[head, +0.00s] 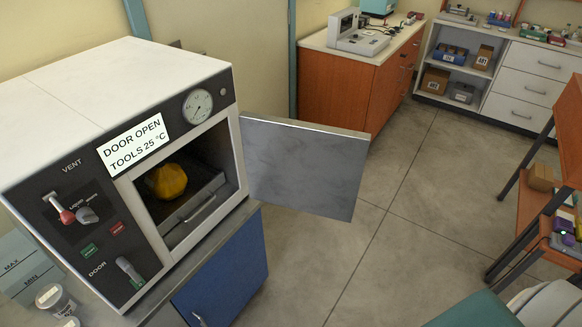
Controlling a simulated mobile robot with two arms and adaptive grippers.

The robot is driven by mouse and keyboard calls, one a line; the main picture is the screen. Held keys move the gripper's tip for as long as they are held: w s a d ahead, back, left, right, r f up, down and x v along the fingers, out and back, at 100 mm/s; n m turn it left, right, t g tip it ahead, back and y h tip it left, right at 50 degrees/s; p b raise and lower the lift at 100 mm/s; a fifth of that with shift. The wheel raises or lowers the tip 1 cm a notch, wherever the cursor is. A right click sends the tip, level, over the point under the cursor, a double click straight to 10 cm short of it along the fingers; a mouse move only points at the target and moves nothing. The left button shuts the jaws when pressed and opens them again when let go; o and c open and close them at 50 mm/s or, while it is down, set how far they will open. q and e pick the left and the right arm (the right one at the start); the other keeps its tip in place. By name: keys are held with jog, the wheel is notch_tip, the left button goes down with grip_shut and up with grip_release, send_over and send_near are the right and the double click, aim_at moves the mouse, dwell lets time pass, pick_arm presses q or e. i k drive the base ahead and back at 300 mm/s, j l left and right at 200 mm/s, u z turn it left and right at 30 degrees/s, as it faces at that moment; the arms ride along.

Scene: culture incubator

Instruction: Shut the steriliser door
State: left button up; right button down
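The steriliser (110,95) is a white box with a dark front panel at the left of the head view. Its door (303,168) is a grey metal panel, standing wide open and swung out to the right of the chamber. Inside the chamber a yellow object (167,182) rests on a tray (196,207). The display (134,143) reads "DOOR OPEN TOOLS 25 °C". A handle marked "DOOR" (130,270) is at the lower part of the front panel. Neither of my grippers is in view.
The steriliser stands on a blue cabinet (225,275), with small jars (52,300) at the lower left. An orange cabinet (345,85) and white drawers (530,75) stand at the back. Shelving (535,195) is at the right. The floor (400,200) beyond the door is clear.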

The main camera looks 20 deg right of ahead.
aim_at(315, 169)
jog(key=l+u, duration=0.15)
jog(key=u, duration=0.25)
jog(key=i+l+u, duration=0.1)
jog(key=u, duration=0.25)
jog(key=l+u, duration=0.2)
jog(key=u, duration=0.2)
jog(key=l+u, duration=0.15)
jog(key=l, duration=0.25)
jog(key=k+l+u, duration=0.2)
jog(key=l, duration=0.2)
jog(key=l+u, duration=0.15)
jog(key=l, duration=0.25)
jog(key=k+l+u, duration=0.2)
jog(key=l, duration=0.2)
jog(key=l+u, duration=0.15)
jog(key=l, duration=0.2)
jog(key=k+l, duration=0.15)
jog(key=l, duration=0.2)
jog(key=k+l, duration=0.15)
jog(key=l, duration=0.2)
jog(key=k+l, duration=0.15)
jog(key=l, duration=0.2)
jog(key=k+l, duration=0.15)
jog(key=l, duration=0.2)
jog(key=k+l, duration=0.15)
jog(key=l, duration=0.15)
jog(key=l+u, duration=0.05)
